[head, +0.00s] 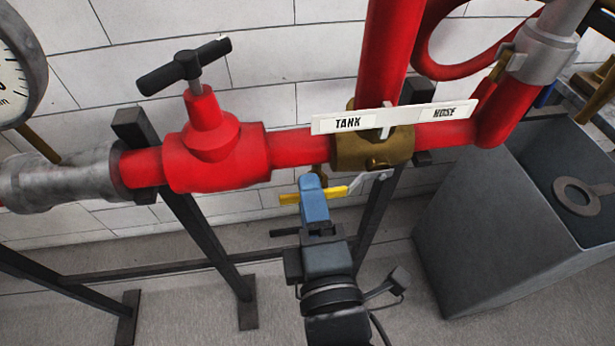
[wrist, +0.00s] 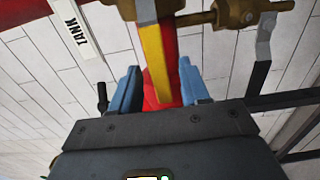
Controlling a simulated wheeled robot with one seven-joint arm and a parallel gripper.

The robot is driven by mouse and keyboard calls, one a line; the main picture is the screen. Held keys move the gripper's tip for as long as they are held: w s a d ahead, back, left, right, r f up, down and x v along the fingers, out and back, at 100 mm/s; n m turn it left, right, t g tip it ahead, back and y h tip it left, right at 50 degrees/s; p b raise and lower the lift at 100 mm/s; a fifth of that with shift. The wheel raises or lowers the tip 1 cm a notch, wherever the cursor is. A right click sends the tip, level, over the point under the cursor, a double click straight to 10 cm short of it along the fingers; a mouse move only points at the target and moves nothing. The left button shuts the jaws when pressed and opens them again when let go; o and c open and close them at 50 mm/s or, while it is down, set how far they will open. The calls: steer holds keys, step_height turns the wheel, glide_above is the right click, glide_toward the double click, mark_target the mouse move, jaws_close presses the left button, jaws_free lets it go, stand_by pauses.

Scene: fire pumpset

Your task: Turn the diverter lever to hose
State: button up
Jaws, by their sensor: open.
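The diverter is a brass valve body (head: 375,150) on the red pipe, under a white plate (head: 395,117) marked TANK on the left and HOSE on the right. Its lever (head: 335,193) has a yellow handle and a grey metal arm, and the handle points left, toward the TANK side. My gripper (head: 312,184) is at the handle, its blue fingers covering part of it in the head view. In the wrist view the yellow lever (wrist: 154,55) reaches down between the two open fingers, with gaps on both sides. I cannot tell whether either finger touches it.
A red valve (head: 212,145) with a black T-handle (head: 184,65) sits on the pipe to the left. Dark stand legs (head: 205,240) hold the pipe. A grey open tank (head: 500,230) stands at right. A gauge (head: 18,70) is at upper left. A white block wall is behind.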

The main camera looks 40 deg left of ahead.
steer(key=x, duration=0.3)
steer(key=shift+w+a, duration=0.1)
jaws_close()
stand_by(0.4)
